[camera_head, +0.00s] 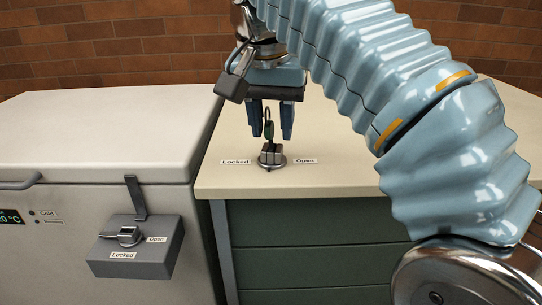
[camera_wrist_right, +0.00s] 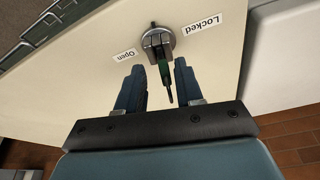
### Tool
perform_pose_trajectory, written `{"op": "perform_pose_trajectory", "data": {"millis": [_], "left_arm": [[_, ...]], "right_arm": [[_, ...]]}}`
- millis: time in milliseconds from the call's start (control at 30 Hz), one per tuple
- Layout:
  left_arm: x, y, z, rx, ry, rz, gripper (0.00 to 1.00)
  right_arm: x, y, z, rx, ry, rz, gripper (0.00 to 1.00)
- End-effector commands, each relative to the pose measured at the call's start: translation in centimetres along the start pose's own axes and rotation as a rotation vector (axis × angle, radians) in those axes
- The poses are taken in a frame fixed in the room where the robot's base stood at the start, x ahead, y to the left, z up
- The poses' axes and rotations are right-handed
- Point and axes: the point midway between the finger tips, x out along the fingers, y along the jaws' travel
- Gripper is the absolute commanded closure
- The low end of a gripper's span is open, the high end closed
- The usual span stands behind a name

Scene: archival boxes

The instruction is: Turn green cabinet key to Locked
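The green cabinet key (camera_head: 268,128) stands up from a round metal lock (camera_head: 271,158) on the cream top of the green cabinet. It also shows in the right wrist view (camera_wrist_right: 165,75), with a green part near the lock and a dark end towards my gripper. A "Locked" label (camera_head: 235,161) is left of the lock and an "Open" label (camera_head: 304,161) right of it. My right gripper (camera_head: 272,137) points down at the key. Its fingers are apart, one on each side of the key, with visible gaps in the wrist view (camera_wrist_right: 159,65). My left gripper is out of view.
The green cabinet's drawers (camera_head: 310,236) are below the top. A white chest freezer (camera_head: 90,135) stands close on the left, with a grey lock box (camera_head: 138,250) on its front. A brick wall (camera_head: 110,40) is behind. The cabinet top around the lock is clear.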

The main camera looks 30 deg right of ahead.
Motion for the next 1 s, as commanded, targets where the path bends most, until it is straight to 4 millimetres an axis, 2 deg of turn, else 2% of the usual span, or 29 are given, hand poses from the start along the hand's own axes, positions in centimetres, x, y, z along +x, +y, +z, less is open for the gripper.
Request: {"op": "perform_pose_trajectory", "data": {"millis": [33,267,567,1000], "left_arm": [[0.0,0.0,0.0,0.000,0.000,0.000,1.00],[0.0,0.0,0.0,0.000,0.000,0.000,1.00],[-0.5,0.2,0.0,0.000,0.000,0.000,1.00],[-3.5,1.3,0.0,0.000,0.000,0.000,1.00]], "right_arm": [[0.0,0.0,0.0,0.000,0.000,0.000,0.64],[0.0,0.0,0.0,0.000,0.000,0.000,0.99],[-0.2,0.0,0.0,0.022,-0.001,0.009,1.00],[-0.4,-0.1,-0.1,0.266,-0.001,0.086,1.00]]}}
